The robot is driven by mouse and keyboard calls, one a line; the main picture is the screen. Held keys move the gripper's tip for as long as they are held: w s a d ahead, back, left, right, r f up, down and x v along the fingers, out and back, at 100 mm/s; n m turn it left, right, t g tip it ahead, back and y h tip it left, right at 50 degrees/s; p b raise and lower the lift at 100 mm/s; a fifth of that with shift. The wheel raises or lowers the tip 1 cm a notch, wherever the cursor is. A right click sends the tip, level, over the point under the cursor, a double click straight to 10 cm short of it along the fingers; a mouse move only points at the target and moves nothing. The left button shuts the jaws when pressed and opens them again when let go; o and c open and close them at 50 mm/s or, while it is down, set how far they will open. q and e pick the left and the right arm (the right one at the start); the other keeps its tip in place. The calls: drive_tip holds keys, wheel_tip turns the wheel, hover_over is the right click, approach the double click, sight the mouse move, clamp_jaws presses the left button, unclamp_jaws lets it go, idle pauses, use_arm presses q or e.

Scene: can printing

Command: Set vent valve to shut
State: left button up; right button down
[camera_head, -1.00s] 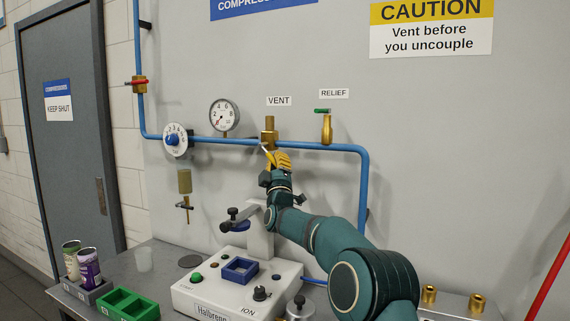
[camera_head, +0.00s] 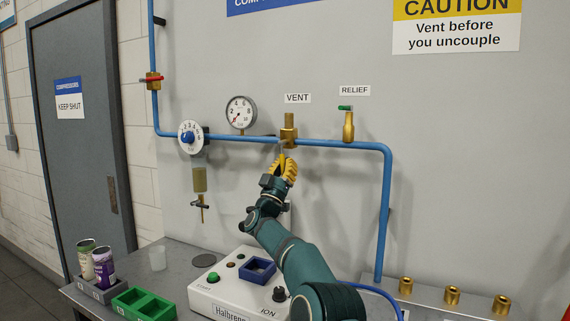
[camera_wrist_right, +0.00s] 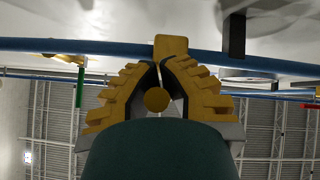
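The vent valve (camera_head: 289,133) is a brass fitting on the blue pipe, below the VENT label (camera_head: 297,98). It also shows as a brass block at the top middle of the right wrist view (camera_wrist_right: 171,46). My right gripper (camera_head: 283,153) has yellow fingers and is just below the valve, pointing up at it. In the wrist view its dark fingertips (camera_wrist_right: 160,65) are close together beside the brass. I cannot tell if a thin handle lies between them. A round brass end (camera_wrist_right: 156,99) shows between the fingers. The valve's handle is not clear. My left gripper is out of view.
The relief valve (camera_head: 348,126) with a green handle is to the right. A gauge (camera_head: 241,112) and a numbered dial (camera_head: 190,137) are to the left. A white machine (camera_head: 235,292), green bin (camera_head: 145,304) and cans (camera_head: 104,268) stand on the bench below.

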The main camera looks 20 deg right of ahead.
drive_tip(key=shift+a, duration=0.1)
idle(0.3)
drive_tip(key=c, duration=0.9)
unclamp_jaws()
drive_tip(key=shift+c, duration=0.2)
drive_tip(key=v, duration=1.2)
